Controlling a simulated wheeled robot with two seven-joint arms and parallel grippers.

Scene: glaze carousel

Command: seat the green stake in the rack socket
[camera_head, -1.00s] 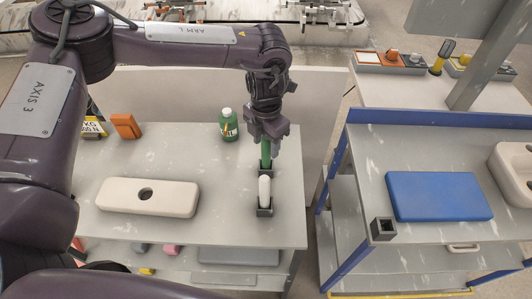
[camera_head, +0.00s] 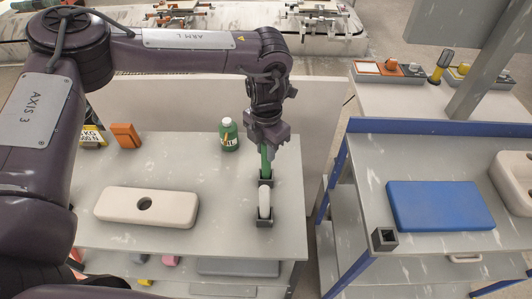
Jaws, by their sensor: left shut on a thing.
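The green stake (camera_head: 264,160) is upright in my left gripper (camera_head: 266,146), which is shut on its upper part. Its lower end meets the far dark square socket (camera_head: 266,175) on the left table. I cannot tell how deep it sits there. Just in front, a white stake (camera_head: 264,200) stands in a second dark socket (camera_head: 264,219). Another dark square socket (camera_head: 384,239), with its top open and empty, is at the near left corner of the right table. I cannot tell which socket is the rack's. My right gripper is not in view.
A pale block with a hole (camera_head: 146,207), a green bottle (camera_head: 228,135) and an orange block (camera_head: 126,135) stand on the left table (camera_head: 190,165). A blue slab (camera_head: 440,205) and a pale basin (camera_head: 515,180) are on the right table. A gap separates the tables.

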